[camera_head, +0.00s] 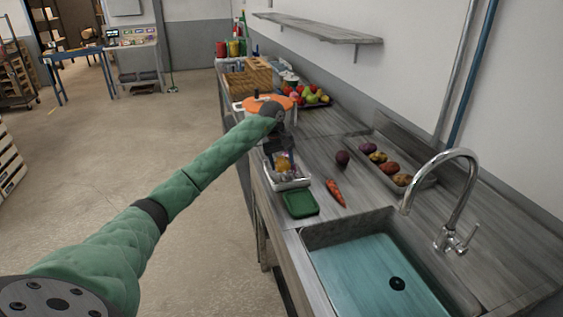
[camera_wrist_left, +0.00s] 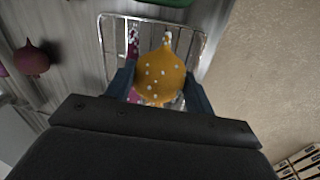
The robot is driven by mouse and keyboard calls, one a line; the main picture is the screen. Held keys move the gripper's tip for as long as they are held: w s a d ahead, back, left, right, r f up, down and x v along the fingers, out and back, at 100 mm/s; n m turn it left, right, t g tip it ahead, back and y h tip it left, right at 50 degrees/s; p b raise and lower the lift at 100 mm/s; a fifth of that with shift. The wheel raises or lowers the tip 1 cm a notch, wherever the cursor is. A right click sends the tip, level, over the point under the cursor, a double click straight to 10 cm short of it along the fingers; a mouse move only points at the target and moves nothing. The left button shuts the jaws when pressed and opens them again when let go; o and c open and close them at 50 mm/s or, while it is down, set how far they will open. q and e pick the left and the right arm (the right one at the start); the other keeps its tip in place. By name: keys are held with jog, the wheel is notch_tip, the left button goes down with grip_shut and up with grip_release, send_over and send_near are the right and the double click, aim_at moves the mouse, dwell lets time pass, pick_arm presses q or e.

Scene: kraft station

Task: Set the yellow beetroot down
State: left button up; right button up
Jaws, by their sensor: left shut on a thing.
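The yellow beetroot (camera_wrist_left: 160,76) is round and orange-yellow with pale specks. My left gripper (camera_wrist_left: 158,92) is shut on it, with one finger on each side. In the head view the yellow beetroot (camera_head: 283,163) shows small below my left gripper (camera_head: 282,157), over a wire basket (camera_head: 290,184) near the counter's front edge. The basket's wire rim (camera_wrist_left: 204,40) shows behind the beetroot in the left wrist view, with something purple-pink inside. I cannot tell whether the beetroot touches the basket. My right gripper is not in view.
A green sponge or lid (camera_head: 300,203), a carrot (camera_head: 335,192) and a dark red beetroot (camera_head: 342,157) lie on the counter. A tray (camera_head: 425,183) of vegetables is at right. The sink (camera_head: 375,270) and tap (camera_head: 440,165) are nearer. An orange-lidded pot (camera_head: 262,103) stands behind.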

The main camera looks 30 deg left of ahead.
pick_arm(q)
jog(key=shift+f, duration=0.55)
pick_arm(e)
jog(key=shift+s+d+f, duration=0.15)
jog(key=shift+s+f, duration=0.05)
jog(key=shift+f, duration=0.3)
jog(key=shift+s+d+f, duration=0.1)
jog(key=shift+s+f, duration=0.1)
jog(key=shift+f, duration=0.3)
pick_arm(q)
jog(key=shift+f, duration=0.1)
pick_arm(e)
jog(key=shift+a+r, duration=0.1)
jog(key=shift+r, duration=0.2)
pick_arm(q)
jog(key=o, duration=1)
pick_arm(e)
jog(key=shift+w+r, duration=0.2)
